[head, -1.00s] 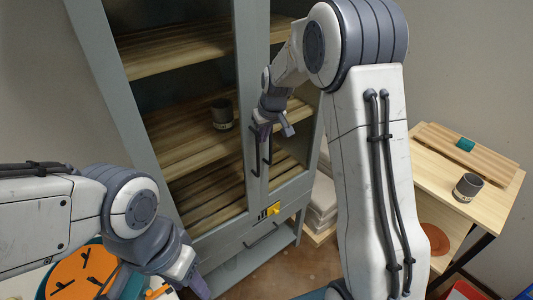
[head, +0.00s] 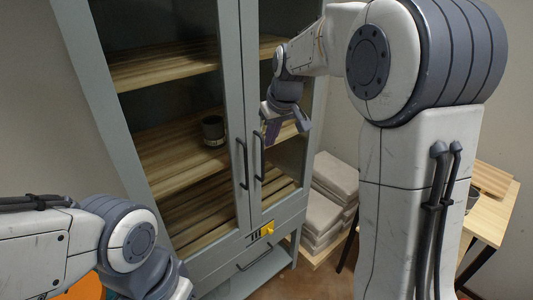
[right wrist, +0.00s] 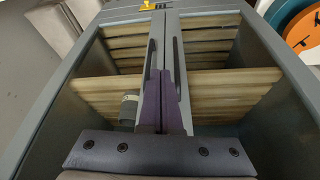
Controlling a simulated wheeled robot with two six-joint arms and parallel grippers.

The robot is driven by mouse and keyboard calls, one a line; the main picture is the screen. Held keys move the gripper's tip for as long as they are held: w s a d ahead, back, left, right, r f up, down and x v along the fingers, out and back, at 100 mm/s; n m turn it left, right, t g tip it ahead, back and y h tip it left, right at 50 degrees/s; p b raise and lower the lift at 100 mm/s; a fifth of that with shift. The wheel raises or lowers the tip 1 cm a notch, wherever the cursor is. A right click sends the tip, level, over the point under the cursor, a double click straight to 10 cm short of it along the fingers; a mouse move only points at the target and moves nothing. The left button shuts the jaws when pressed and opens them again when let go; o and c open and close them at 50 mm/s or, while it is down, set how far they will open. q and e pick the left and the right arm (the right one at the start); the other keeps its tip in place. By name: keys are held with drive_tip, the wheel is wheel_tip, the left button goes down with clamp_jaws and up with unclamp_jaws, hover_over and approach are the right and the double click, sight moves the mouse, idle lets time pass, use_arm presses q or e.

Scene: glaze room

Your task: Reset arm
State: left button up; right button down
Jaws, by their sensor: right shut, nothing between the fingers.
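My right gripper (head: 287,128) is in front of the right door of the grey cabinet (head: 235,85), to the right of the door handles. In the right wrist view its purple fingers (right wrist: 162,105) are together with nothing between them. The cabinet's two glass doors look shut, with the left handle (head: 243,163) and right handle (head: 258,157) side by side. I cannot tell whether my gripper touches the door. My left arm shows at the lower left, with its fingers out of the picture.
A dark cup (head: 213,131) stands on a wooden shelf inside the cabinet. Stacked grey slabs (head: 323,214) lie on a low shelf right of it. A wooden table (head: 493,222) is partly hidden behind my right arm. An orange disc (head: 80,289) is at the lower left.

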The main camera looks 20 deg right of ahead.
drive_tip(key=s+a+f+n+g+y+b, duration=0.1)
drive_tip(key=s+a+f+n+g+b, duration=0.3)
drive_tip(key=s+a, duration=1.15)
drive_tip(key=s+f, duration=0.3)
drive_tip(key=s, duration=0.5)
drive_tip(key=s+f+n+p, duration=0.1)
drive_tip(key=s+f, duration=0.3)
drive_tip(key=s, duration=0.5)
drive_tip(key=shift+a+f+h, duration=0.15)
drive_tip(key=shift+a+h, duration=0.15)
